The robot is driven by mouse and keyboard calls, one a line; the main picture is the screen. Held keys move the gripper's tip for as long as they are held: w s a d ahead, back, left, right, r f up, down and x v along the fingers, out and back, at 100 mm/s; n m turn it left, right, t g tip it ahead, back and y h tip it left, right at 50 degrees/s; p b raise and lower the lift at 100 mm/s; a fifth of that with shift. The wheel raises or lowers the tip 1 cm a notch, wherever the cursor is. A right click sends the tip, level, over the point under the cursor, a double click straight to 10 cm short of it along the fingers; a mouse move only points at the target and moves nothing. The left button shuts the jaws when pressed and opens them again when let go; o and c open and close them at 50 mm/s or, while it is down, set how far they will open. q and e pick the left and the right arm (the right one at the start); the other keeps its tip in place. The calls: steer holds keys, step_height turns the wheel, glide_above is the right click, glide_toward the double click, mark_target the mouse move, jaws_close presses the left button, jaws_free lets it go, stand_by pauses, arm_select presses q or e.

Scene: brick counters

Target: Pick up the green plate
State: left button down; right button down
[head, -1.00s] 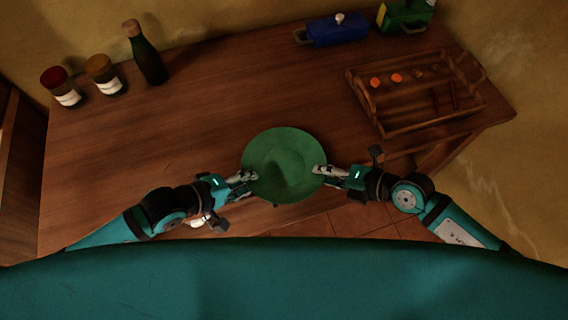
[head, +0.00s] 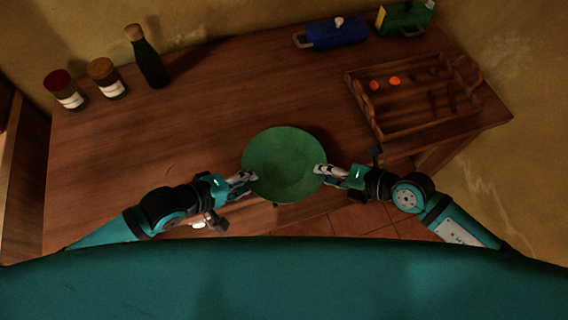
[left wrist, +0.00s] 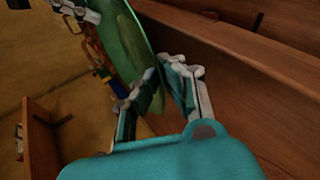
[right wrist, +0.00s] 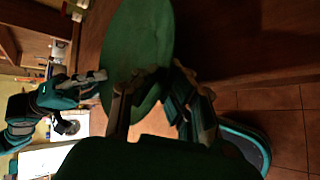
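The green plate (head: 284,160) is near the front edge of the wooden table in the head view, between my two grippers. My left gripper (head: 246,180) is at its left rim and my right gripper (head: 322,172) at its right rim. In the left wrist view the plate's rim (left wrist: 130,45) runs between the left fingers (left wrist: 160,82), which look closed on it. In the right wrist view the plate (right wrist: 140,40) passes between the right fingers (right wrist: 150,85), also closed on it. The head view does not clearly show any gap under the plate.
A wooden tray (head: 386,130) with small orange items stands at the right. A blue container (head: 336,34) and a green box (head: 404,18) are at the back. A dark bottle (head: 150,66) and two jars (head: 106,78) stand back left. The table's middle is clear.

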arm_select(q)
step_height(320, 180, up, 4)
steer(key=p, duration=0.2)
steer(key=shift+f+p, duration=0.2)
steer(key=shift+p, duration=0.2)
steer(key=shift+s+f, duration=0.1)
